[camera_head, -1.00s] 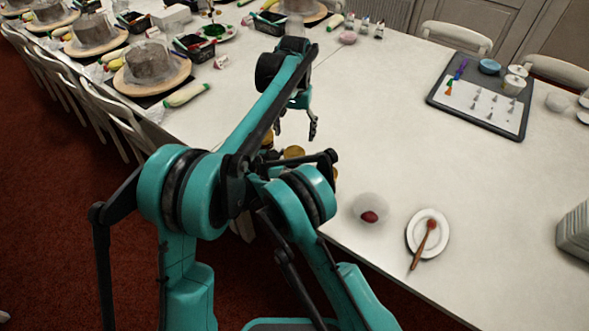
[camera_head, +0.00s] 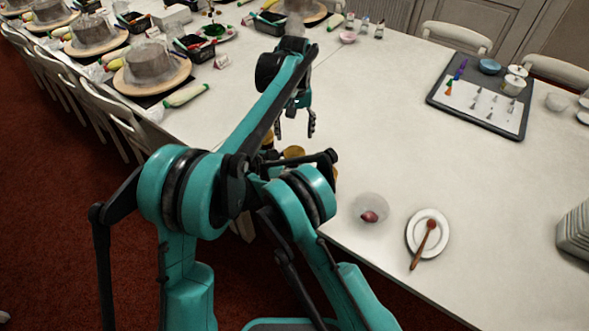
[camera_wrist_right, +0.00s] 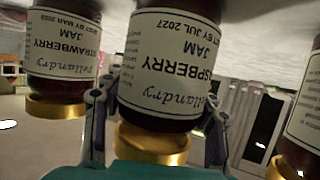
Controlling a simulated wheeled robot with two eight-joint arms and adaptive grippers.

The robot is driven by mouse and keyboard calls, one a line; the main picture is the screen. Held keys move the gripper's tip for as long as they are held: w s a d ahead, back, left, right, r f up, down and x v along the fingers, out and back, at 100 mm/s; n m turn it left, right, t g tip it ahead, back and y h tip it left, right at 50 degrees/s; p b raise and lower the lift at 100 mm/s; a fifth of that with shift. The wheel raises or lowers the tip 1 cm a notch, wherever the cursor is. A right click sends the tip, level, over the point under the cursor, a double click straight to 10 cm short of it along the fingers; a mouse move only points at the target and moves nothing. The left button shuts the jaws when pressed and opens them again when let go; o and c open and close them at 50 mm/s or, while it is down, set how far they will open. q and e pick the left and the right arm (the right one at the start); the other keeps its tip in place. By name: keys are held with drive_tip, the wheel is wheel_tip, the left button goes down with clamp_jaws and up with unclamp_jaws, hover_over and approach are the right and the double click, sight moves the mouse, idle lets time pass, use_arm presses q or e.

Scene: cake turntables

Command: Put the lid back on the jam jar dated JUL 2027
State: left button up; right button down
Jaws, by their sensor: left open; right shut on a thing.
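The raspberry jam jar (camera_wrist_right: 165,60) dated JUL 2027 is upside down in the right wrist picture, with a gold lid (camera_wrist_right: 152,143) at its mouth. The lid appears to touch the jar; whether it is fully seated I cannot tell. My right gripper (camera_wrist_right: 158,125) has a finger on each side and is shut on the lid. In the head view my left gripper (camera_head: 295,128) is open and empty above the table. Gold lids (camera_head: 293,152) show behind my left arm; the jars below them are mostly hidden.
A strawberry jar (camera_wrist_right: 62,50) with its gold lid stands close on one side, another jar (camera_wrist_right: 305,125) on the other. A clear bowl (camera_head: 371,207) and a plate (camera_head: 416,243) with a brown spoon lie right. The middle table (camera_head: 400,120) is clear.

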sight(295, 153)
use_arm(q)
drive_tip(key=n, duration=0.9)
drive_tip(key=shift+n, duration=0.3)
drive_tip(key=shift+f, duration=4)
drive_tip(key=shift+c, duration=0.3)
